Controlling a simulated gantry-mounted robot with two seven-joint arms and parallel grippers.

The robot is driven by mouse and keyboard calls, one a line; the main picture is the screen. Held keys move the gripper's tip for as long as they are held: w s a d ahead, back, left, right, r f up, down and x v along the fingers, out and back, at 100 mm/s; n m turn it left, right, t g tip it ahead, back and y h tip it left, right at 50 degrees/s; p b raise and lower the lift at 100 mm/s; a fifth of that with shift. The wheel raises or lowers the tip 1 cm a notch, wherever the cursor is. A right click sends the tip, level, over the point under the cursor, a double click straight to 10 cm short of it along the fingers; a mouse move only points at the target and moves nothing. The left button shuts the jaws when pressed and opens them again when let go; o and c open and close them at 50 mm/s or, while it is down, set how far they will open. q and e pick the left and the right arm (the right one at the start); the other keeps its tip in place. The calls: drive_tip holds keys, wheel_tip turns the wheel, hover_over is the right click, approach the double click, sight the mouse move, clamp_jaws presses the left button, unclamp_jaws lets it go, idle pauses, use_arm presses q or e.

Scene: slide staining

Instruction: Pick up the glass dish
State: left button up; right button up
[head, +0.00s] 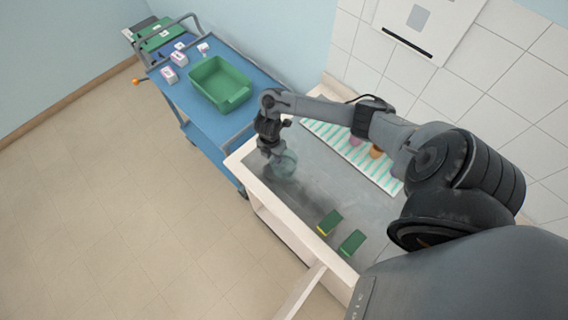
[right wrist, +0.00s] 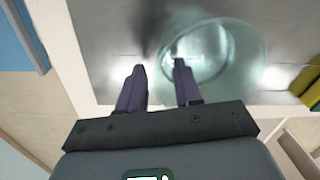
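The clear, round glass dish (head: 287,166) stands on the grey sink-top surface near its left end. In the right wrist view the dish (right wrist: 232,62) is at the upper middle, slightly right. My right gripper (head: 267,152) points down at the dish's left side in the head view. In the right wrist view its two fingers (right wrist: 158,66) are apart with nothing clamped between them. The right finger overlaps the dish's near left rim; the left finger is outside it. I cannot tell whether either touches the glass. My left gripper is not in view.
A white and teal striped rack (head: 386,181) lies along the wall, with small jars partly behind my arm. Two green and yellow sponges (head: 329,222) (head: 352,243) lie toward the front. A blue cart (head: 181,98) with a green bin (head: 219,84) stands beyond the counter.

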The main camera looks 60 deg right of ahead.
drive_tip(key=shift+f, duration=0.2)
drive_tip(key=c, duration=0.6)
clamp_jaws()
drive_tip(key=shift+r, duration=0.15)
